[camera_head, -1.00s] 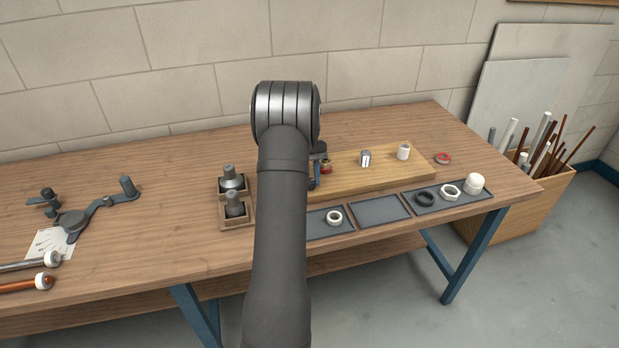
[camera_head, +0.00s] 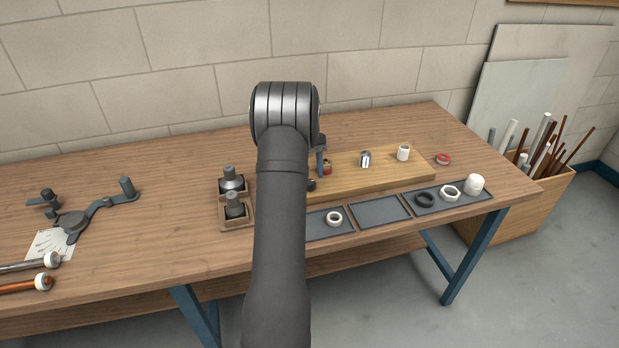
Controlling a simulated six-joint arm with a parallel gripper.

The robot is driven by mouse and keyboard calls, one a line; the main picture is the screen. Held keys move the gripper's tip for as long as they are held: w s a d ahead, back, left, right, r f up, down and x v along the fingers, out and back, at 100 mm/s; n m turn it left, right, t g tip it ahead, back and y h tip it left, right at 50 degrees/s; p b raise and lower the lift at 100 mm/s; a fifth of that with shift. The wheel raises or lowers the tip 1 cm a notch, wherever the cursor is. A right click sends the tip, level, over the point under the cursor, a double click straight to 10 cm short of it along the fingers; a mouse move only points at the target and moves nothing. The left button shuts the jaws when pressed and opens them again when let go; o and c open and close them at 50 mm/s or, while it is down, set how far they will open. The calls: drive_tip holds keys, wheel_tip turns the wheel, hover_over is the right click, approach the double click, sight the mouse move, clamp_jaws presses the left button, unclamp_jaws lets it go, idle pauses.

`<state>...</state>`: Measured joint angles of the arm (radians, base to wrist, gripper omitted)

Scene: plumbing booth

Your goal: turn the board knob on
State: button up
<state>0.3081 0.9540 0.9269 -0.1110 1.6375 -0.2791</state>
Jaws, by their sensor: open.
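The wooden board (camera_head: 385,175) lies on the bench to the right of my arm. Its left part is hidden behind my arm. It bears a shiny metal fitting (camera_head: 365,159), a white cap-like piece (camera_head: 403,152) and a small red and brass fitting (camera_head: 327,167). I cannot pick out the knob for sure; it may be behind my arm. My gripper (camera_head: 318,163) shows only as a dark sliver at the arm's right edge, over the board's left part by the red and brass fitting. It is open; whether it touches anything is hidden.
Shallow dark trays (camera_head: 379,210) with rings, a nut and a white cap line the bench's front edge. Wooden holders (camera_head: 237,213) with dark fittings stand left of my arm. A bending tool (camera_head: 95,208) and pipes lie further left. A red ring (camera_head: 443,159) lies beyond the board.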

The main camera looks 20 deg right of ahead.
drive_tip(key=v, duration=0.9)
drive_tip(key=shift+r, duration=0.3)
drive_tip(key=shift+w, duration=0.1)
drive_tip(key=x, duration=1.2)
